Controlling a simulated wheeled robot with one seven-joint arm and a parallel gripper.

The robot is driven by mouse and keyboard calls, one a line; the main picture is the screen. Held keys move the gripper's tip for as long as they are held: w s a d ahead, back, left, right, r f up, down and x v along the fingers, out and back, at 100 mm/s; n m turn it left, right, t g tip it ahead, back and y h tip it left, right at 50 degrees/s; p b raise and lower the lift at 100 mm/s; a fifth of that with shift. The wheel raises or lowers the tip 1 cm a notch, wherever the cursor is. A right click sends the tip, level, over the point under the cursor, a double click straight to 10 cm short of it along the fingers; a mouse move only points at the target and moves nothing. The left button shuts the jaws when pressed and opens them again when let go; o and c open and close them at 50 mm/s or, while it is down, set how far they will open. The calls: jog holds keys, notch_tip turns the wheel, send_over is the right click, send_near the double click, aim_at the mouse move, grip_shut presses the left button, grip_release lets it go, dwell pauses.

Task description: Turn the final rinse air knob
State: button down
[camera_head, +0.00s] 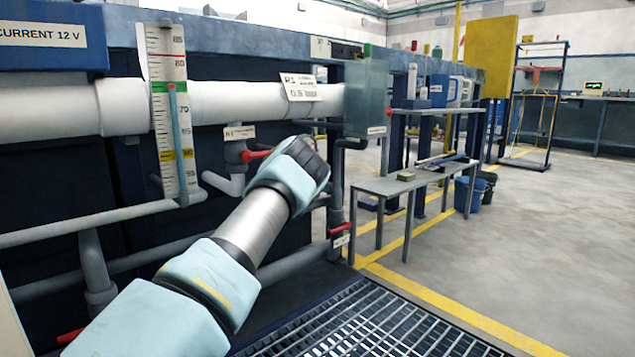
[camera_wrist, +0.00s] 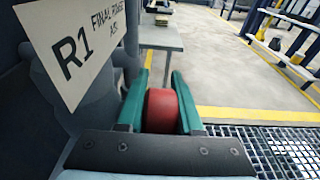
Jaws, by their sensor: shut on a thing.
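A red knob (camera_wrist: 162,112) sits between the two teal fingers of my gripper (camera_wrist: 160,84) in the wrist view. The fingers are shut on it, one along each side. A tilted white label (camera_wrist: 85,45) reading "R1 FINAL RINSE AIR" is at the upper left, close to the knob. In the head view my arm reaches to the pipework and my wrist hides the fingers. A red handle (camera_head: 256,154) shows just left of my wrist there, below a small label (camera_head: 240,132); I cannot tell whether it is the same knob.
A white pipe (camera_head: 235,102) runs along the tank wall above my wrist, behind an upright scale (camera_head: 165,60). Another red handle (camera_head: 341,228) is low to the right. A grey bench (camera_head: 405,181) stands beyond. Floor grating (camera_head: 365,325) lies below, with open floor to the right.

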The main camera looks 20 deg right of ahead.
jog(key=shift+f, duration=0.15)
dwell(0.3)
jog(key=c, duration=0.8)
grip_release()
jog(key=shift+c, duration=0.2)
jog(key=shift+b, duration=0.4)
